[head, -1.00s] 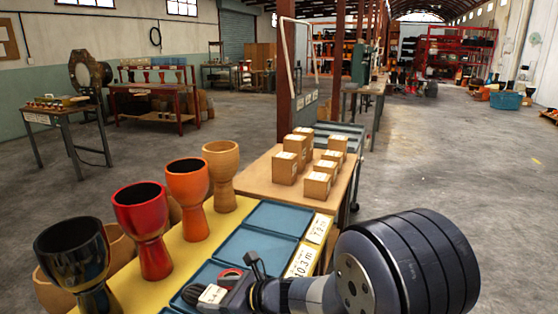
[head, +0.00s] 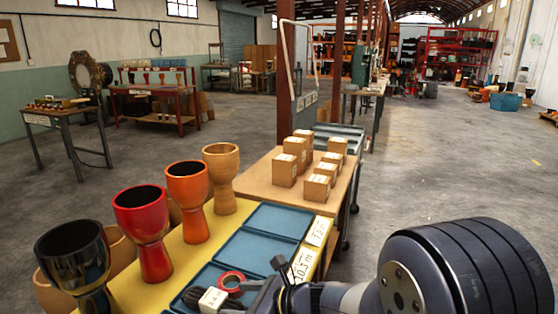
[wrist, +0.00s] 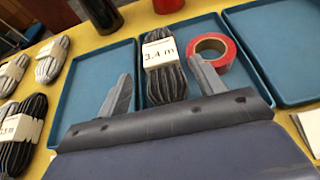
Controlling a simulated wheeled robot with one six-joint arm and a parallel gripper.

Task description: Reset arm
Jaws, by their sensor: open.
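My gripper (wrist: 163,86) is open in the wrist view, its two grey fingers apart with nothing held between them. Beyond and between the fingertips, a dark rope bundle (wrist: 166,80) with a white "3.4 m" label lies in the middle blue tray (wrist: 150,28). A red tape roll (wrist: 228,50) lies beside it in the same tray, partly behind the right finger. In the head view, my arm reaches in from the lower right. The tape roll (head: 231,279) and the bundle's white label (head: 212,299) show just left of my gripper.
Goblet drums stand along the yellow table: black (head: 75,265), red (head: 146,225), orange (head: 187,195) and wooden (head: 221,172). More rope bundles (wrist: 47,62) lie left of the trays. Small boxes (head: 318,186) stand on a wooden table behind. The floor at right is open.

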